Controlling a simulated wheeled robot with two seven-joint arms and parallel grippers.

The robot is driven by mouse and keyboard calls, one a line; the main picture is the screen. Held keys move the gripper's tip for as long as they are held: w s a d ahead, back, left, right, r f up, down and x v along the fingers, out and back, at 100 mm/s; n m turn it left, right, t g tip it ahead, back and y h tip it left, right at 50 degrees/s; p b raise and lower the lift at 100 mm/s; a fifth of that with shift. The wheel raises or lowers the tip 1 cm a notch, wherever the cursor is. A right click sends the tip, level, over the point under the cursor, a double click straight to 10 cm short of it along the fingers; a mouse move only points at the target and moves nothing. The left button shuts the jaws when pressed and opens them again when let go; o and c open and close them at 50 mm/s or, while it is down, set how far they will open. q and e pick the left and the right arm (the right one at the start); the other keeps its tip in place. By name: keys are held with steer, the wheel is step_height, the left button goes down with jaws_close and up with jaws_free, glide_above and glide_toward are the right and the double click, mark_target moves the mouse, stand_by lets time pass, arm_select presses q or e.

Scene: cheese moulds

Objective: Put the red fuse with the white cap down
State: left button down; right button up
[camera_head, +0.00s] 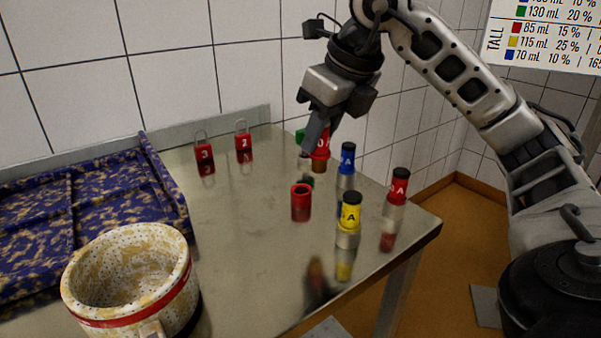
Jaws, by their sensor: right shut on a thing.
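My right gripper (324,126) reaches down from the upper right, over the back part of the metal table (240,240). It is shut on a red fuse (320,147) with white lettering, which hangs upright with its brownish lower end downward. The fingers hide its top, so I cannot see its cap colour. The fuse's reflection lies well below it on the tabletop, so it appears held above the surface. My left gripper is not in view.
A short red cylinder (301,202) stands in front. Blue (347,160), yellow (349,215) and red (398,187) black-topped fuses stand to the right; a green object (299,135) is partly hidden behind. Red padlocks (204,153), a perforated mould (130,275) and blue trays (80,225) are left.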

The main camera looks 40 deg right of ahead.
steer(key=w+f, duration=0.2)
steer(key=w+d+f+b, duration=0.1)
steer(key=f, duration=0.1)
steer(key=shift+w+f, duration=0.3)
steer(key=shift+w, duration=0.1)
steer(key=x, duration=0.3)
steer(key=b+x, duration=0.1)
steer(key=shift+d+f, duration=0.25)
steer(key=shift+f, duration=0.2)
steer(key=shift+f, duration=0.2)
steer(key=o, duration=1)
steer(key=shift+r, duration=0.15)
